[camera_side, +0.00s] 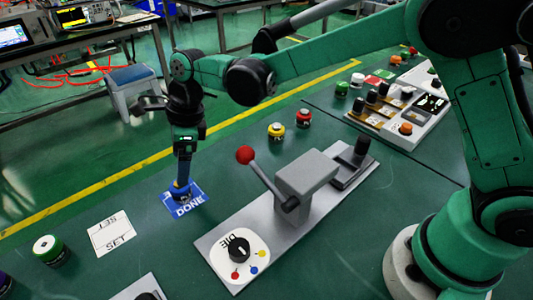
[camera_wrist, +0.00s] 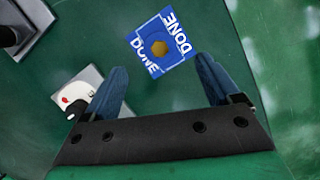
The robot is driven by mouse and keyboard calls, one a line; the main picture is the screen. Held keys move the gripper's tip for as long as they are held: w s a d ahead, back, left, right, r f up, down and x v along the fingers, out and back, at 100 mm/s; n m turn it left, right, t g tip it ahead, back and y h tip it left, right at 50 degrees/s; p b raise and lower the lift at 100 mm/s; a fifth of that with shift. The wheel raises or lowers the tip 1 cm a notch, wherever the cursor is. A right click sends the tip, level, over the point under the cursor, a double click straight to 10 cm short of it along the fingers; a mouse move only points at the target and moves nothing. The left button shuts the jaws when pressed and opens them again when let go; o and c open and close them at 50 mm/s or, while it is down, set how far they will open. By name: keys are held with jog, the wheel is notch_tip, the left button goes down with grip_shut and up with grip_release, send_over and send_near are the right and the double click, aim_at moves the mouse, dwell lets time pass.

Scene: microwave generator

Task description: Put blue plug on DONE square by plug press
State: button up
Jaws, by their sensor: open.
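The blue plug (camera_side: 180,193) stands on the blue DONE square (camera_side: 190,208) to the left of the plug press (camera_side: 305,183). In the wrist view the plug's gold tip (camera_wrist: 160,48) shows over the DONE square (camera_wrist: 181,45), whose lettering shows on two sides. My gripper (camera_side: 183,180) points down directly over the plug. In the wrist view my gripper (camera_wrist: 161,67) is open, with its two blue fingers apart and the plug showing between and beyond their tips. From the side I cannot tell whether the fingers touch the plug.
The press has a red-knobbed lever (camera_side: 245,155) and a DIE dial (camera_side: 239,250). A yellow plug (camera_side: 276,131) and a red plug (camera_side: 304,118) stand behind it. A control panel (camera_side: 405,105) is at the right.

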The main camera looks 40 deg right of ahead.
jog(key=s+d+r+n+t, duration=0.3)
jog(key=s+d+r+n, duration=0.2)
jog(key=d+r+n, duration=0.45)
jog(key=shift+s+d+f+n+t+h, duration=0.5)
jog(key=shift+s+d+n, duration=1)
jog(key=shift+n, duration=0.7)
jog(key=shift+s+d+f+n+t+h, duration=0.5)
jog(key=shift+s+d+n, duration=0.9)
jog(key=shift+n, duration=0.75)
jog(key=shift+s+d+f+n+t+h, duration=0.5)
jog(key=shift+s+d+n, duration=1)
jog(key=shift+n, duration=0.7)
jog(key=shift+w, duration=0.1)
